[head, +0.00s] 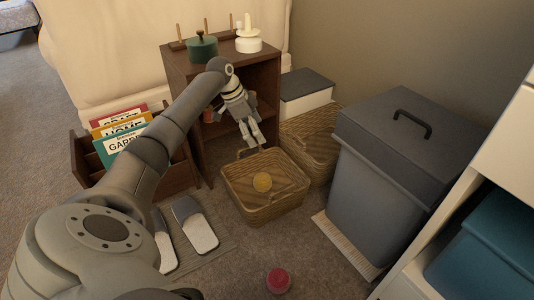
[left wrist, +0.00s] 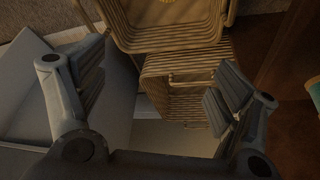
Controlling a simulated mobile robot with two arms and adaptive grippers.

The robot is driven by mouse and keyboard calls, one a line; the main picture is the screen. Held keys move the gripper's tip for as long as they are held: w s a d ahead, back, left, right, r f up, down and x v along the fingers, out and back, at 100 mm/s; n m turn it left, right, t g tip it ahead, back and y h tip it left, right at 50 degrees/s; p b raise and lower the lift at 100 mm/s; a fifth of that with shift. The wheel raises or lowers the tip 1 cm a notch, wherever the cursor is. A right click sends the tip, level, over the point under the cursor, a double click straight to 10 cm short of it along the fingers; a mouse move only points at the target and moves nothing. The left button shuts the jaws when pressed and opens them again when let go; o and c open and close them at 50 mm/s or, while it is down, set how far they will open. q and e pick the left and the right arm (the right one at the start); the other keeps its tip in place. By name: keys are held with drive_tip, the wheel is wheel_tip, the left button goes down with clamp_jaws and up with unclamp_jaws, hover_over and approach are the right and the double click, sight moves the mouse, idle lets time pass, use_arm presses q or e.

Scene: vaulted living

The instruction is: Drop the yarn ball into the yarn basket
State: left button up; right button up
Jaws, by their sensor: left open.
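My left gripper (head: 252,142) points down near the basket's back rim, beside the shelf. It is open, and nothing shows between its fingers (left wrist: 160,100) in the left wrist view. My right gripper is not in view.
A second wicker basket (head: 312,143) stands behind, next to a white box with a dark lid (head: 307,90). A lidded grey bin (head: 375,200) stands right. A wooden shelf (head: 200,135), folder crate (head: 88,165) and slippers (head: 195,222) are left. A red round object (head: 278,280) lies on the front carpet.

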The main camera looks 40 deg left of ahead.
use_arm(q)
drive_tip(key=shift+v, duration=2.2)
